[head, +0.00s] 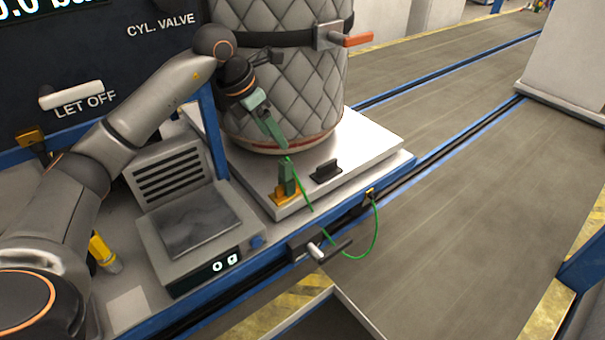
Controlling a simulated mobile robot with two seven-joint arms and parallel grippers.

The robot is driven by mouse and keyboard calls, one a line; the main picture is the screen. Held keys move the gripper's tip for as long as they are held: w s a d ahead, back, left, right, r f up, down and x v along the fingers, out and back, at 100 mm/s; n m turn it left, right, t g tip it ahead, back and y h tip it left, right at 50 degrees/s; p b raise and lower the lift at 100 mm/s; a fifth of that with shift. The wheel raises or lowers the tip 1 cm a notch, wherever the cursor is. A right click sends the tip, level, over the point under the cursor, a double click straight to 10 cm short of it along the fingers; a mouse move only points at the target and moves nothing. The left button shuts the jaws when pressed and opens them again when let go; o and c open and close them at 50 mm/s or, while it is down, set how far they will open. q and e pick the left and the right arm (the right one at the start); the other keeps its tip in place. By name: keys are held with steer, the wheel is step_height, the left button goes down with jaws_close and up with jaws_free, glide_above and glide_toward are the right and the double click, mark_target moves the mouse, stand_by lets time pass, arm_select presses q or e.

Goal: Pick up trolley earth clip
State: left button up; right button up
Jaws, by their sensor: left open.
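The green earth clip (287,179) stands upright in an orange holder (285,197) at the front left of the white platform. A thin green cable runs down from near its top, loops below the platform edge and rises to a yellow bracket. My left gripper (276,138) comes down from upper left, in front of the quilted cylinder. It is open, with a green part at its end just above the clip. I cannot tell whether that end touches the clip or the cable. My right gripper is not in view.
The quilted cylinder (285,80) with its black strap stands on the white platform (365,150). A black block (326,171) sits right of the clip. A scale (195,235) stands at the left. A crank handle (318,252) sticks out in front. The floor at right is clear.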

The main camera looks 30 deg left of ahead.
mark_target(284, 162)
arm_select(q)
steer(key=x, duration=0.6)
steer(key=shift+w+a+f+p, duration=0.1)
steer(key=shift+a+f+p, duration=0.25)
steer(key=shift+f, duration=0.1)
steer(key=x, duration=0.5)
steer(key=shift+a+f+p, duration=0.2)
steer(key=shift+f+p, duration=0.2)
steer(key=shift+f, duration=0.05)
jaws_close()
steer(key=shift+r, duration=0.1)
